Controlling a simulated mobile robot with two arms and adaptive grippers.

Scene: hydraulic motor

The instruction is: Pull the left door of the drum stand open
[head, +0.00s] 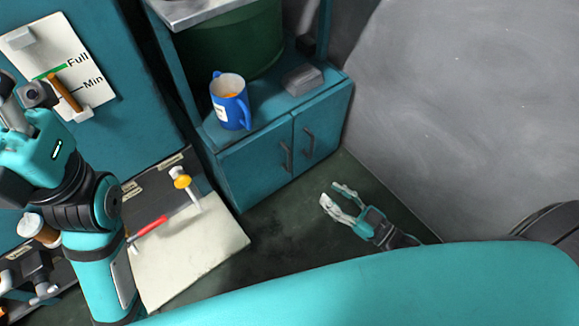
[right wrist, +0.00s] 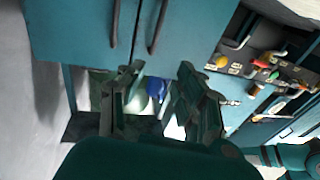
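The drum stand is a teal cabinet with two doors in the middle of the head view. Its left door (head: 255,168) looks closed and has a dark bar handle (head: 286,157). The right door (head: 325,125) beside it also looks closed. My right gripper (head: 333,194) is open and empty, below and right of the handles and apart from them. In the right wrist view the scene appears turned over, with the left door's handle (right wrist: 158,27) at the top, beyond my open fingers (right wrist: 158,102). My left arm is at the left edge of the head view; its fingers cannot be made out.
A blue mug (head: 230,103) and a grey block (head: 302,80) sit on the stand near a green drum (head: 235,45). A grey wall (head: 470,100) rises at right. A pale board (head: 190,255) with tools lies left of the stand. Dark floor (head: 285,220) is clear before the doors.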

